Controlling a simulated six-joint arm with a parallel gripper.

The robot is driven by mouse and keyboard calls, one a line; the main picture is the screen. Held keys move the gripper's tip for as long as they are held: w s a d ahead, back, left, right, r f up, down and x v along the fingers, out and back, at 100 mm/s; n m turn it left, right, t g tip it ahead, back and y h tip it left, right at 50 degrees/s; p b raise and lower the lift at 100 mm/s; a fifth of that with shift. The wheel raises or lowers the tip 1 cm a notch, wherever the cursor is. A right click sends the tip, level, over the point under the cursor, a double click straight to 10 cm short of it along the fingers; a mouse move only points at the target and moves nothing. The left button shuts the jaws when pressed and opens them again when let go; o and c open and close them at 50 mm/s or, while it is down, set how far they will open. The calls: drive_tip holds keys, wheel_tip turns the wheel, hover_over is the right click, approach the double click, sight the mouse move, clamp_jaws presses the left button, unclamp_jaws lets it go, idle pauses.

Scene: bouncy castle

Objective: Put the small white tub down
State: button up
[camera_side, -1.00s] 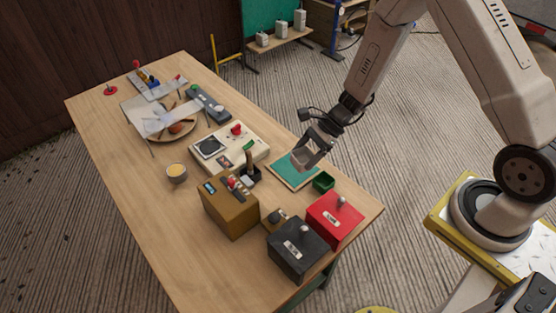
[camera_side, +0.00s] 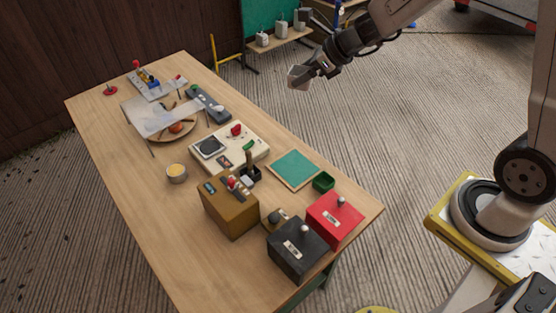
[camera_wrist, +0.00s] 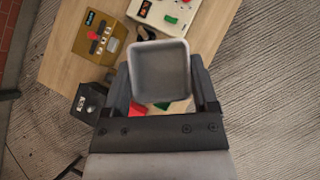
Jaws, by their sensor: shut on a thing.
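The small white tub (camera_wrist: 160,70) is between the fingers of my gripper (camera_wrist: 162,92) in the wrist view. I look into its square open top, and it looks empty. In the side view my gripper (camera_side: 306,74) is shut on the tub (camera_side: 297,77), held up in the air, well above table height. It appears beyond the table's right long edge in the picture, above the green mat (camera_side: 295,169). The mat lies bare on the table. The far finger and the tub's underside are hidden.
The wooden table (camera_side: 130,205) holds a white-topped panel (camera_side: 229,149), a brown box (camera_side: 230,207), a black box (camera_side: 298,248), a red box (camera_side: 334,219), a small green bin (camera_side: 323,182) and a yellow-filled cup (camera_side: 176,173). A plate (camera_side: 190,127) under a clear sheet lies farther back.

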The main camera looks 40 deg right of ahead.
drive_tip(key=shift+d+r+m+t+h, duration=0.15)
drive_tip(key=shift+r+m+h, duration=0.25)
drive_tip(key=shift+r, duration=0.65)
drive_tip(key=shift+d+r+m+t+h, duration=0.2)
drive_tip(key=shift+r+m, duration=0.35)
drive_tip(key=shift+r, duration=0.45)
drive_tip(key=shift+d+r+m+t+h, duration=0.1)
drive_tip(key=shift+r+m+h, duration=0.35)
drive_tip(key=shift+r, duration=0.6)
drive_tip(key=shift+d+f, duration=0.1)
drive_tip(key=shift+d, duration=0.05)
drive_tip(key=s+d+f+m+h, duration=0.2)
drive_tip(key=s+d+f+m, duration=0.1)
drive_tip(key=d, duration=0.3)
drive_tip(key=shift+s+d+f, duration=0.35)
drive_tip(key=shift+s+f, duration=0.15)
drive_tip(key=shift+s, duration=0.05)
drive_tip(key=shift+h, duration=0.25)
drive_tip(key=shift+w, duration=0.15)
